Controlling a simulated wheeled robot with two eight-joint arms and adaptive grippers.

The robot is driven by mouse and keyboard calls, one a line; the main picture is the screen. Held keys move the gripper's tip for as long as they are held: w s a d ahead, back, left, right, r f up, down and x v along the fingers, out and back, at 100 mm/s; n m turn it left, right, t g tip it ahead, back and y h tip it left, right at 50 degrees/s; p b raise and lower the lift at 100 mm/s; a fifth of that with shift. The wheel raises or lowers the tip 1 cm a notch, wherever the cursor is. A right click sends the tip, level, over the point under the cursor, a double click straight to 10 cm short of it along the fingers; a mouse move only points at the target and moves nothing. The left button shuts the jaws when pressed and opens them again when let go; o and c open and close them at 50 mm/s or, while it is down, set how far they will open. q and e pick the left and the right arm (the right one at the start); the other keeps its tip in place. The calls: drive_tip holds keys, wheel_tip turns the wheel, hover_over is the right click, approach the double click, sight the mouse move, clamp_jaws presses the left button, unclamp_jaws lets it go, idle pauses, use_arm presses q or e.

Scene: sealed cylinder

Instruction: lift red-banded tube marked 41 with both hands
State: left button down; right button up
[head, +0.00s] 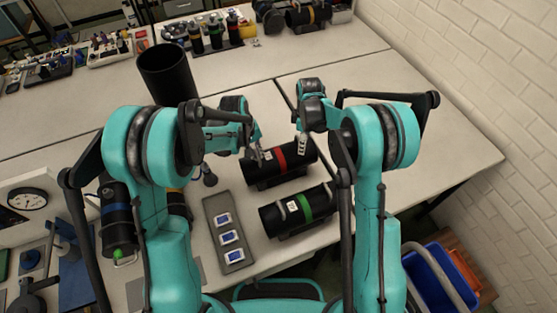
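The red-banded tube (293,165) is a dark cylinder lying on its side on the white table, with a red band near its middle and a small pale label left of the band. I cannot read the label's number. My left gripper (257,150) is at the tube's left part, close to the label; I cannot tell whether it touches. My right gripper (302,143) is over or just behind the tube's right part. My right arm covers the tube's right end. The fingers are too small to show whether either gripper is open.
A green-banded tube (286,216) lies just in front. A grey tray (212,206) with blue-and-white tiles is to its left. A tall black container (166,72) stands at back left. Bottles (214,36) stand far back. A blue bin (436,278) is below right. The right tabletop is clear.

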drive_tip(key=shift+s, duration=0.1)
clamp_jaws()
use_arm(q)
drive_tip(key=shift+s+r, duration=0.1)
drive_tip(key=shift+s, duration=0.05)
use_arm(e)
drive_tip(key=shift+s, duration=0.1)
use_arm(q)
drive_tip(key=shift+s, duration=0.1)
use_arm(e)
drive_tip(key=shift+d, duration=0.1)
